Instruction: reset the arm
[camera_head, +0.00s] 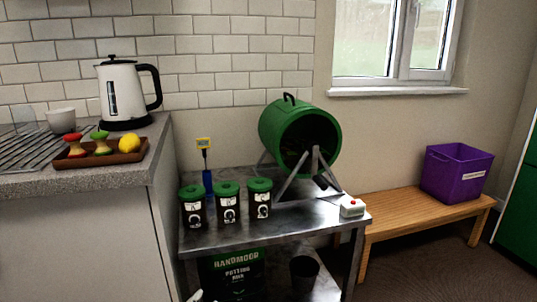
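Neither of my grippers shows clearly in the head view. A small pale piece pokes in at the bottom edge, left of the middle, in front of the metal table; I cannot tell what it is. No fingers can be made out, and nothing is seen being held. The metal table (225,241) stands in the middle. A green drum (275,122) on a metal stand rests on it, open toward me with a dark inside. Several small dark bins with green lids, one of them here (228,205), stand in a row at its left.
A counter (95,180) at left carries a kettle (122,95), a white cup (61,120) and a brown tray (125,158) with a lemon and apple cores. A purple crate (457,173) stands on a wooden bench (400,218).

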